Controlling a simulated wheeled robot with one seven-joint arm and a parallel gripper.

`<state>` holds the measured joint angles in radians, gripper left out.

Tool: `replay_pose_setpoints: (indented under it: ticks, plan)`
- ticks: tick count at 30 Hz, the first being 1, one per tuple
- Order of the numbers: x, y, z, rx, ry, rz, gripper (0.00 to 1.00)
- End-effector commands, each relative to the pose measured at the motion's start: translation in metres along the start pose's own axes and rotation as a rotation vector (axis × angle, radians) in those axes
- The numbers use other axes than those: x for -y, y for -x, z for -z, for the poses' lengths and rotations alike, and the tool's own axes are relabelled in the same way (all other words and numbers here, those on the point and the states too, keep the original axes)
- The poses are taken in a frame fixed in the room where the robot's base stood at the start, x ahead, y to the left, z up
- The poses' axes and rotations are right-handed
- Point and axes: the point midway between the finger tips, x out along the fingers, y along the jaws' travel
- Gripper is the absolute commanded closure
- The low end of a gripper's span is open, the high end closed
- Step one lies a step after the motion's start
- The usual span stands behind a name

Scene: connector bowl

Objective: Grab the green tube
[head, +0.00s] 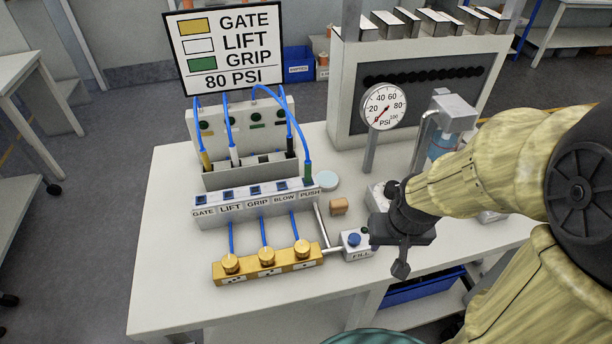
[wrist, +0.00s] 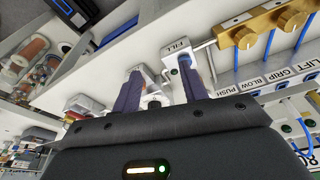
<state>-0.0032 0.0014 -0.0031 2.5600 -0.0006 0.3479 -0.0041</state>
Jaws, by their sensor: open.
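The green tube is a blue hose with a green end (head: 308,181). Its green end stands upright at the PUSH port, at the right end of the labelled port block (head: 250,205), and the hose arcs up and left to the back panel (head: 243,120). My gripper (head: 400,262) is right of the block and in front of it, near the FILL box, apart from the tube. In the wrist view my gripper (wrist: 160,82) has its two fingers spread and nothing between them is held. The green end cannot be made out in the wrist view.
Yellow-ended (head: 206,160), white-ended (head: 235,156) and black-ended (head: 290,148) tubes stand in the grey holder. A brass manifold (head: 267,266) and the FILL box (head: 357,243) are in front. A gauge (head: 384,106) stands behind. Bare table (head: 165,240) lies left.

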Motion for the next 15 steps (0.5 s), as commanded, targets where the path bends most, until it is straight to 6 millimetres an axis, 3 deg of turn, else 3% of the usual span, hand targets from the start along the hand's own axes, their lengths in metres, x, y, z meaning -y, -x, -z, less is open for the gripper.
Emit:
replay_pose_setpoints:
  ticks: [7,15]
  plan:
    - [0.003,-0.024,0.005,0.003,0.175,-0.012,0.57]
    - [0.007,-0.072,0.017,-0.002,0.619,-0.089,0.57]
